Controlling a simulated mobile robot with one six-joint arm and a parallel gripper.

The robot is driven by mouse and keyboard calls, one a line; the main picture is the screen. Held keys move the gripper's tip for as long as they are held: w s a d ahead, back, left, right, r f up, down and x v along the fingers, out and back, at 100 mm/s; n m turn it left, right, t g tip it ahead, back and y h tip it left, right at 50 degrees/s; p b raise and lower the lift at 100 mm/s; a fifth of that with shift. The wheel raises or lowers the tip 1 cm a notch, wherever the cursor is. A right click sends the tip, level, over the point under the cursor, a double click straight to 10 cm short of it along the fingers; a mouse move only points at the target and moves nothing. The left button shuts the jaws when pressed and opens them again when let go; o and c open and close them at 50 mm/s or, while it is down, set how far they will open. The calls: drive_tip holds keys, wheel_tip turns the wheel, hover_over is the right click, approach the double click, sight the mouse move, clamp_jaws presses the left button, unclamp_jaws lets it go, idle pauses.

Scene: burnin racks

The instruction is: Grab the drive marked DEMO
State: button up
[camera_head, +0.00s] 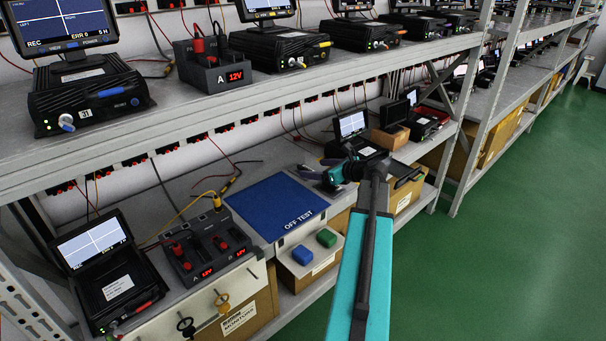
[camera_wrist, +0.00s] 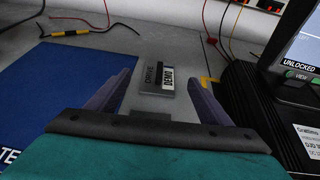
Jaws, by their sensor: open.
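The drive marked DEMO (camera_wrist: 158,77) is a small flat dark piece with a white DEMO label. It lies on the grey shelf in the wrist view, just ahead of and between my fingers. My gripper (camera_wrist: 161,90) is open, with one dark finger on each side and nothing held. In the head view my gripper (camera_head: 333,178) is over the lower shelf, right of the blue OFF TEST mat (camera_head: 275,205). The drive cannot be made out in the head view.
A black recorder (camera_wrist: 262,115) with a screen reading UNLOCKED stands close on the right in the wrist view. The blue mat (camera_wrist: 50,90) lies on the left. Loose wires (camera_wrist: 85,30) run behind. The upper shelf (camera_head: 130,135) overhangs the lower one.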

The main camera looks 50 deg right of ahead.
sight(302, 167)
drive_tip(key=shift+w+f, duration=0.25)
drive_tip(key=shift+w, duration=0.25)
drive_tip(key=shift+b+x, duration=0.75)
drive_tip(key=shift+x, duration=1.85)
drive_tip(key=c, duration=1.1)
drive_tip(key=shift+r, duration=0.1)
drive_tip(key=shift+c, duration=0.2)
